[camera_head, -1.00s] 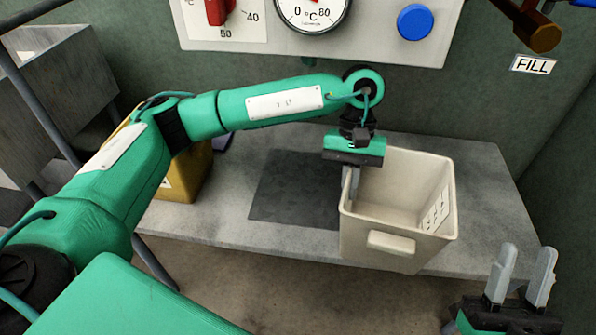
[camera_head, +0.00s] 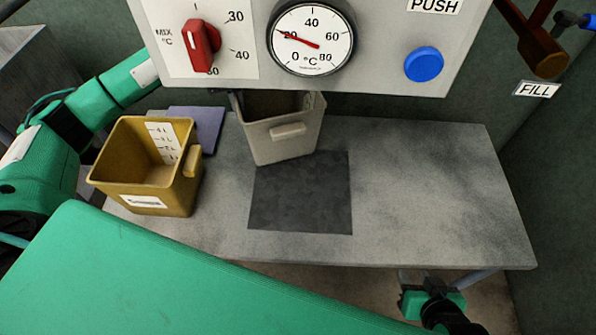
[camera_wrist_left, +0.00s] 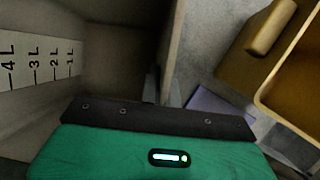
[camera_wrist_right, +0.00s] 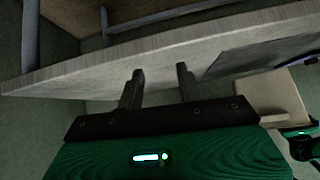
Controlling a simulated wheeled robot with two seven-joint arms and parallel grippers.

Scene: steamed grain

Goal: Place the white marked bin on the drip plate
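The white marked bin (camera_head: 283,140) is behind the dark square plate (camera_head: 300,195) on the bench, its top partly hidden by the panel. It looks slightly tilted; I cannot tell whether it touches the bench. Litre marks show on its inner wall in the left wrist view (camera_wrist_left: 40,62). My left gripper (camera_wrist_left: 164,82) has its fingers on either side of the bin's wall and is shut on it; in the head view the panel hides it. My right gripper (camera_wrist_right: 159,70) is open and empty, low in front of the bench's right part (camera_head: 433,290).
A mustard bin (camera_head: 145,175) stands at the bench's left end, with a flat purple-grey piece (camera_head: 207,125) beside it. The control panel (camera_head: 370,65) with knob, dial and blue button (camera_head: 424,64) overhangs the back. The bench's right side (camera_head: 430,190) is clear.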

